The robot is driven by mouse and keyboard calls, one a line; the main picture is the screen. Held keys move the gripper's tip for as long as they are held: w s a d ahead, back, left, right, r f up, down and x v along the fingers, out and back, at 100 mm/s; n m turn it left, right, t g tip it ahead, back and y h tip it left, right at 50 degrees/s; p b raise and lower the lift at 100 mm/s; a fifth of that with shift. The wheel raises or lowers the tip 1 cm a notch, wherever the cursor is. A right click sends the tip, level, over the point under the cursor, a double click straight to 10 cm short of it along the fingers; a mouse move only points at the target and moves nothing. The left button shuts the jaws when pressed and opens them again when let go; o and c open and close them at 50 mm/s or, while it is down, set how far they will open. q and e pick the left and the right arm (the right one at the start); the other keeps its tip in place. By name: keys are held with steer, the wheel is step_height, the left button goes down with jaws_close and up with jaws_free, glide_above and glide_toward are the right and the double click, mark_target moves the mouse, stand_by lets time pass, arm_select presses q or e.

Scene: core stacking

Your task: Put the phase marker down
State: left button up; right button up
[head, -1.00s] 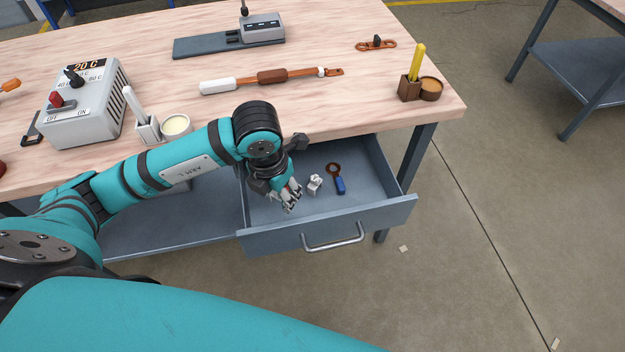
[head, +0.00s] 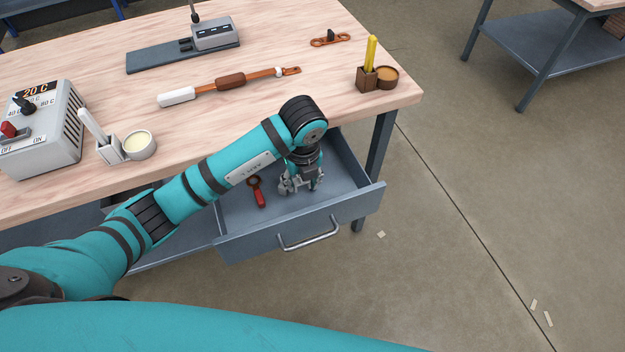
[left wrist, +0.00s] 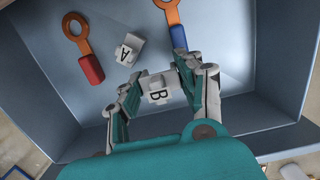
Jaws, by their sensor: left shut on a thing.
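My left gripper (head: 302,186) is inside the open drawer (head: 345,208), pointing down. In the left wrist view (left wrist: 158,92) its fingers are shut on a white marker block lettered B (left wrist: 158,92). I cannot tell whether block B touches the drawer floor. A second white block, lettered A (left wrist: 129,50), lies tilted on the drawer floor, apart from the gripper. In the head view the gripper hides block B, and I cannot make out block A. My right gripper is not in view.
A red-handled ring tool (head: 258,192) lies left of the gripper in the drawer; a blue-handled one (left wrist: 177,35) shows in the wrist view. The drawer walls are close around. The bench top (head: 215,115) above holds a grey control box (head: 45,130) and pen holders.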

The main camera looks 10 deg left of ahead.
arm_select(q)
steer(key=shift+w+d+f, duration=0.15)
steer(key=shift+w+d, duration=0.85)
steer(key=shift+d, duration=0.2)
step_height(320, 180, down, 4)
steer(key=shift+r, duration=0.25)
steer(key=shift+f, duration=0.2)
steer(key=o, duration=0.8)
steer(key=shift+r, duration=0.1)
